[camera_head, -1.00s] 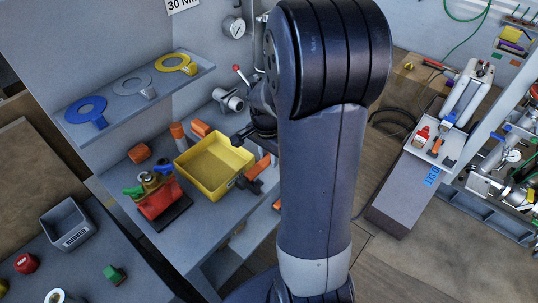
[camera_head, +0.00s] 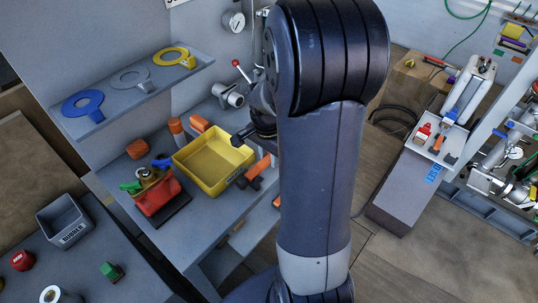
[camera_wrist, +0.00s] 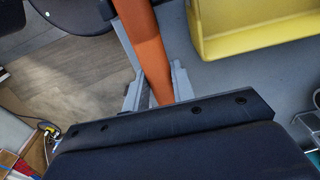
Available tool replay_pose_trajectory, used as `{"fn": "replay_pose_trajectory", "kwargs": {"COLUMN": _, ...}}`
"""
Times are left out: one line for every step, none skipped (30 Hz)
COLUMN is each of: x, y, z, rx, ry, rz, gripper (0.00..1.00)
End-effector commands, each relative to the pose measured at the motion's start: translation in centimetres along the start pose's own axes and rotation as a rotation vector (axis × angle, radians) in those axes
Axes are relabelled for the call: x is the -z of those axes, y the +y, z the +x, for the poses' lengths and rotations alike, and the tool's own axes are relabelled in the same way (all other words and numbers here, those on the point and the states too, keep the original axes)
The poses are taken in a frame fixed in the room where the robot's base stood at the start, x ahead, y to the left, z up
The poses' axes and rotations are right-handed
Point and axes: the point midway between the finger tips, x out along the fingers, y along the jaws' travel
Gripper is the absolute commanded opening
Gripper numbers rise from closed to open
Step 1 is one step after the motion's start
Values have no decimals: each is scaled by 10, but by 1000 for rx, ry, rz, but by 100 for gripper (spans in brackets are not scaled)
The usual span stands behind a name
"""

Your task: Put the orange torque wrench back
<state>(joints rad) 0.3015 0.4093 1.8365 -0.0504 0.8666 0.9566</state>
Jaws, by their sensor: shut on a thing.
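My gripper (camera_wrist: 158,88) is shut on the orange torque wrench (camera_wrist: 149,45). In the wrist view its orange bar runs between the two grey fingers and on past the top edge. In the head view, orange parts (camera_head: 259,168) with a black piece show just right of the yellow tray, below my dark gripper body; I take these to be the wrench, partly hidden by my arm. The fingertips are hidden in the head view. I cannot tell whether the wrench touches the bench.
A yellow tray (camera_head: 234,163) stands on the grey bench close beside the wrench. A red container (camera_head: 157,192) with coloured handles stands left of it. A shelf (camera_head: 140,92) holds blue, grey and yellow rings. A gauge (camera_head: 233,20) and red-tipped lever (camera_head: 242,70) are behind.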

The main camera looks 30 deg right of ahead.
Motion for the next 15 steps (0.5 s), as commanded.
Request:
{"fn": "replay_pose_trajectory", "kwargs": {"x": 0, "y": 0, "z": 0, "rx": 0, "ry": 0, "rz": 0, "gripper": 0}}
{"fn": "replay_pose_trajectory", "kwargs": {"x": 0, "y": 0, "z": 0, "rx": 0, "ry": 0, "rz": 0, "gripper": 27}}
{"fn": "replay_pose_trajectory", "kwargs": {"x": 0, "y": 0, "z": 0, "rx": 0, "ry": 0, "rz": 0, "gripper": 30}}
{"fn": "replay_pose_trajectory", "kwargs": {"x": 0, "y": 0, "z": 0, "rx": 0, "ry": 0, "rz": 0, "gripper": 32}}
{"fn": "replay_pose_trajectory", "kwargs": {"x": 0, "y": 0, "z": 0, "rx": 0, "ry": 0, "rz": 0, "gripper": 35}}
{"fn": "replay_pose_trajectory", "kwargs": {"x": 0, "y": 0, "z": 0, "rx": 0, "ry": 0, "rz": 0, "gripper": 38}}
{"fn": "replay_pose_trajectory", "kwargs": {"x": 0, "y": 0, "z": 0, "rx": 0, "ry": 0, "rz": 0, "gripper": 41}}
{"fn": "replay_pose_trajectory", "kwargs": {"x": 0, "y": 0, "z": 0, "rx": 0, "ry": 0, "rz": 0, "gripper": 43}}
{"fn": "replay_pose_trajectory", "kwargs": {"x": 0, "y": 0, "z": 0, "rx": 0, "ry": 0, "rz": 0, "gripper": 46}}
{"fn": "replay_pose_trajectory", "kwargs": {"x": 0, "y": 0, "z": 0, "rx": 0, "ry": 0, "rz": 0, "gripper": 49}}
{"fn": "replay_pose_trajectory", "kwargs": {"x": 0, "y": 0, "z": 0, "rx": 0, "ry": 0, "rz": 0, "gripper": 50}}
{"fn": "replay_pose_trajectory", "kwargs": {"x": 0, "y": 0, "z": 0, "rx": 0, "ry": 0, "rz": 0, "gripper": 50}}
{"fn": "replay_pose_trajectory", "kwargs": {"x": 0, "y": 0, "z": 0, "rx": 0, "ry": 0, "rz": 0, "gripper": 50}}
{"fn": "replay_pose_trajectory", "kwargs": {"x": 0, "y": 0, "z": 0, "rx": 0, "ry": 0, "rz": 0, "gripper": 50}}
{"fn": "replay_pose_trajectory", "kwargs": {"x": 0, "y": 0, "z": 0, "rx": 0, "ry": 0, "rz": 0, "gripper": 50}}
